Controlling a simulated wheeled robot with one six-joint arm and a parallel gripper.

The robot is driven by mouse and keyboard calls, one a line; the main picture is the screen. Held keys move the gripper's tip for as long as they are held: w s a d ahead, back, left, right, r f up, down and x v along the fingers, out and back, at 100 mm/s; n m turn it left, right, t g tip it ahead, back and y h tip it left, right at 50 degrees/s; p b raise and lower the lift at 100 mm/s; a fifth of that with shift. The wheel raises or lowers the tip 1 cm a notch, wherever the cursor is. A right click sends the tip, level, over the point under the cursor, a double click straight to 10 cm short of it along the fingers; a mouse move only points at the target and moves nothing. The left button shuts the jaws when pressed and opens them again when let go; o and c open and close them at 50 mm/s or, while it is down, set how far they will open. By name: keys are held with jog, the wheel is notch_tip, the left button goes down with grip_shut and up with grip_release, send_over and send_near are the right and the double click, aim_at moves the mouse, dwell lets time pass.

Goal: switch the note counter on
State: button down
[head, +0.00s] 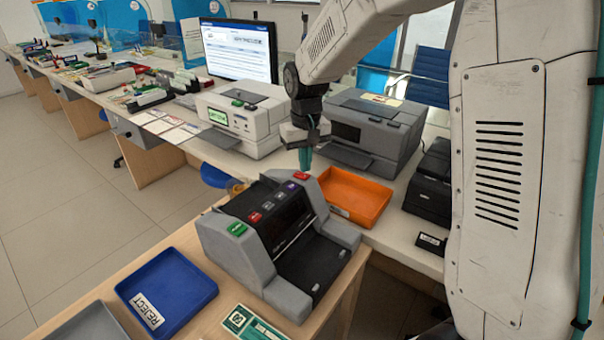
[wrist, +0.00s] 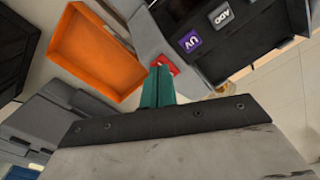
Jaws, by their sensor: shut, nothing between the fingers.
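The note counter (head: 262,262), a grey machine with a black middle, stands on the wooden counter in the head view. Its display (head: 292,222) looks dark. A red button (head: 301,176) sits on its back right top corner and a green button (head: 237,229) on its left side. My gripper (head: 305,168) points down with its teal fingers shut and empty, right at the red button. In the wrist view, the fingertips (wrist: 157,70) overlap the edge of the red button (wrist: 168,63). I cannot tell whether they touch it. Keys marked UV (wrist: 190,42) and ADD (wrist: 222,16) show beside it.
An orange tray (head: 354,196) lies right behind the counter machine. A blue reject tray (head: 166,290) lies at the front left. A grey printer-like machine (head: 372,130) and a white machine (head: 240,118) stand behind my gripper.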

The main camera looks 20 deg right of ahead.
aim_at(305, 175)
jog(key=shift+f, duration=0.9)
dwell(0.3)
jog(key=shift+r, duration=3.55)
jog(key=s+d+r, duration=0.1)
jog(key=s+r, duration=0.2)
jog(key=s, duration=1.3)
jog(key=s+d+r+t, duration=0.1)
jog(key=s+d+r, duration=0.1)
jog(key=s, duration=1.5)
jog(key=shift+d+r+m, duration=0.15)
jog(key=shift+r+m, duration=0.25)
jog(key=shift+r, duration=0.05)
